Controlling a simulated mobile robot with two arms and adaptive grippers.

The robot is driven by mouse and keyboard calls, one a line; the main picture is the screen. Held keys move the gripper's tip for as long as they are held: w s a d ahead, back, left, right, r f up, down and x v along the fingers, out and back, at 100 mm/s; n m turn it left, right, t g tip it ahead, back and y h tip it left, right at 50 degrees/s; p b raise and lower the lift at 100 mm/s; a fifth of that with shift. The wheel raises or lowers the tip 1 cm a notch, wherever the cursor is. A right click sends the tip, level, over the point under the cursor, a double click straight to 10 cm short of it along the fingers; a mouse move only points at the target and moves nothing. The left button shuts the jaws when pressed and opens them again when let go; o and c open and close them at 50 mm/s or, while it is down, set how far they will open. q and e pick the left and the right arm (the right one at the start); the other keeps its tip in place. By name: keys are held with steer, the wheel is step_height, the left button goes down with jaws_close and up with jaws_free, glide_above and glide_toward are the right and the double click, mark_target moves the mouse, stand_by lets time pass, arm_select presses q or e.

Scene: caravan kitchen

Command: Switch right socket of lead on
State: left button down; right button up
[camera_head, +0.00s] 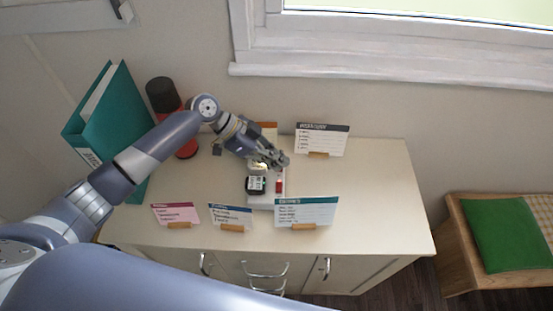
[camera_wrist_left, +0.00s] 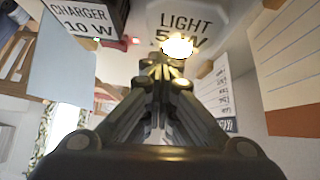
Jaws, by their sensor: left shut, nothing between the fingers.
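The white lead (camera_head: 266,201) lies on the cabinet top, partly hidden under my left gripper. A black charger plug (camera_head: 256,185) sits on its left part, and a red switch (camera_head: 279,187) shows at its right side. My left gripper (camera_head: 282,161) is shut and empty, over the far end of the lead. In the left wrist view, the closed fingertips (camera_wrist_left: 162,66) are close to a glowing light (camera_wrist_left: 177,46) on a white body labelled "LIGHT 5 W" (camera_wrist_left: 186,21). The black charger (camera_wrist_left: 88,16), labelled "CHARGER 10 W", is at upper left. Contact cannot be told. My right gripper is out of view.
Card holders stand around the lead: pink (camera_head: 175,214), blue (camera_head: 231,216) and teal (camera_head: 306,211) in front, a dark-headed one (camera_head: 322,140) behind. A teal binder (camera_head: 112,120) and a black-and-red object (camera_head: 164,95) stand left. The cabinet's right side (camera_head: 385,195) is clear.

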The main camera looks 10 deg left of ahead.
arm_select(q)
steer(key=shift+f, duration=0.2)
steer(key=shift+w+a+r+b, duration=0.1)
steer(key=shift+w+b, duration=0.3)
steer(key=shift+w, duration=0.4)
steer(key=shift+r, duration=0.1)
steer(key=v, duration=0.7)
steer(key=shift+a+r, duration=0.15)
steer(key=shift+a, duration=0.1)
steer(key=shift+r, duration=0.1)
